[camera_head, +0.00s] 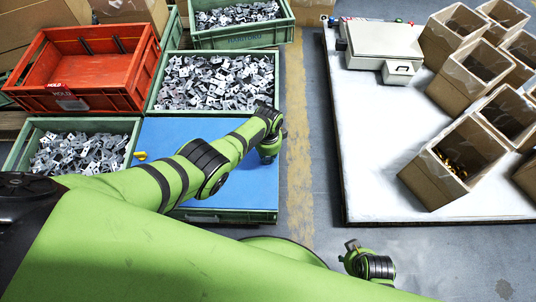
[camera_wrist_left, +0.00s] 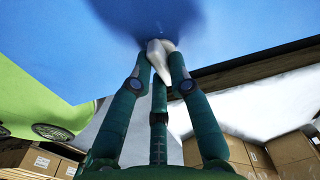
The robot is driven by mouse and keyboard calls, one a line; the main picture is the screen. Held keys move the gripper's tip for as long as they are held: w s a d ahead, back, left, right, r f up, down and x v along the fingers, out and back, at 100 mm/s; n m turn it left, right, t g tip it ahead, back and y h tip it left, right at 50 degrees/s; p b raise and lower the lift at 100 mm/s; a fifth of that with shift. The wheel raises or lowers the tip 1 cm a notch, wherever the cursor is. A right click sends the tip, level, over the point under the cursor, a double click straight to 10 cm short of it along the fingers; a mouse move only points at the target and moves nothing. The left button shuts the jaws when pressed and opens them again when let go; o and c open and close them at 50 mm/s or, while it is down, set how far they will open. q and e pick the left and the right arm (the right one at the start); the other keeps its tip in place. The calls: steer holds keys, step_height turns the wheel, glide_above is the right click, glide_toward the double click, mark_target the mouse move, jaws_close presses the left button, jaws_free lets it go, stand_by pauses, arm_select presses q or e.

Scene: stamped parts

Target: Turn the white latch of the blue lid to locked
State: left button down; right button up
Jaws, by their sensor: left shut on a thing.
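The blue lid (camera_head: 240,190) lies on a green crate in the middle of the head view, partly covered by my left arm. My left gripper (camera_head: 268,156) is at the lid's right side. In the left wrist view, the fingers of my left gripper (camera_wrist_left: 160,70) are closed around the white latch (camera_wrist_left: 159,50), which stands against the blue lid (camera_wrist_left: 240,35). The latch is hidden in the head view, and its turned position is unclear. My right gripper (camera_head: 368,262) appears low in the head view, above the floor; its fingers are not clear.
A yellow piece (camera_head: 140,156) shows at the lid's left edge. Green crates of stamped metal parts (camera_head: 215,82) and an orange crate (camera_head: 85,70) stand behind and left. A white-topped platform (camera_head: 375,150) with cardboard boxes (camera_head: 455,165) is at right. Floor between is clear.

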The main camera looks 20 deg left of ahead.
arm_select(q)
steer(key=c, duration=1.2)
jaws_free()
steer(key=shift+o, duration=0.3)
step_height(320, 180, up, 12)
